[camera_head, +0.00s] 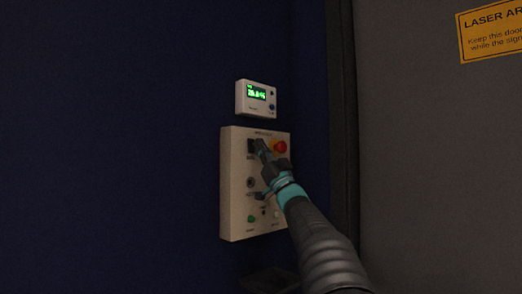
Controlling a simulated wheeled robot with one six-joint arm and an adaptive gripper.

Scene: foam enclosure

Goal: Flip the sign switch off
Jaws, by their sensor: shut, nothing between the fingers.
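A beige control panel (232,190) is fixed to the dark blue wall. A dark switch (251,146) sits at its upper left, with a small label below that I cannot read. My gripper (262,146) is shut and its tip is right at the dark switch, overlapping its right side. I cannot tell whether it touches. Which way the switch is set cannot be seen. My arm comes from the lower right and hides part of the panel's right side.
A red button (280,147) is just right of my gripper. A round dark control (250,183) and a green button (251,219) sit lower down. A small display box (242,98) with green digits hangs above. A grey door (430,150) with a yellow laser sign (490,32) is at right.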

